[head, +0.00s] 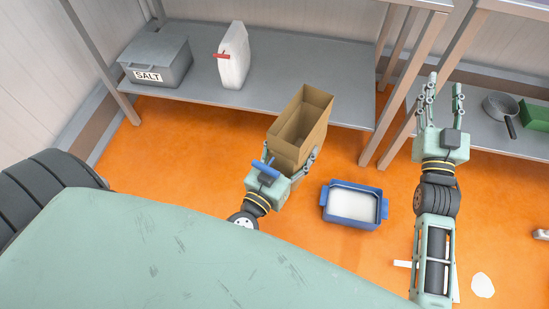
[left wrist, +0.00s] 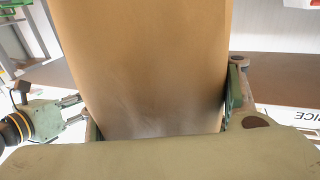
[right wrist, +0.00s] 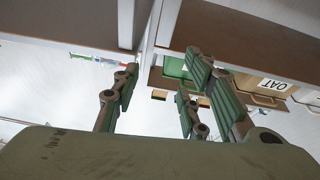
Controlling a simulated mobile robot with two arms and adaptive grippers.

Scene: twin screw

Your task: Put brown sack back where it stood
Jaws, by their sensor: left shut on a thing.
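The brown sack (head: 301,120) is an open-topped, tall box-like bag, slightly tilted in the head view. My left gripper (head: 292,168) is shut on its lower part and holds it in front of the low grey shelf. In the left wrist view the sack (left wrist: 150,70) fills the middle, with fingers on both sides, and hides much of what lies beyond. Its base is hidden, so its height above the floor cannot be told. My right gripper (head: 441,103) is raised at the right, fingers spread and empty; the right wrist view also shows its fingers (right wrist: 160,105) apart.
The low shelf (head: 290,75) carries a grey SALT bin (head: 158,58) at left and a white jug (head: 234,58); its right part looks clear. A blue tub (head: 351,218) of white material stands on the orange floor. A pan (head: 498,105) and green box (head: 535,117) sit right.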

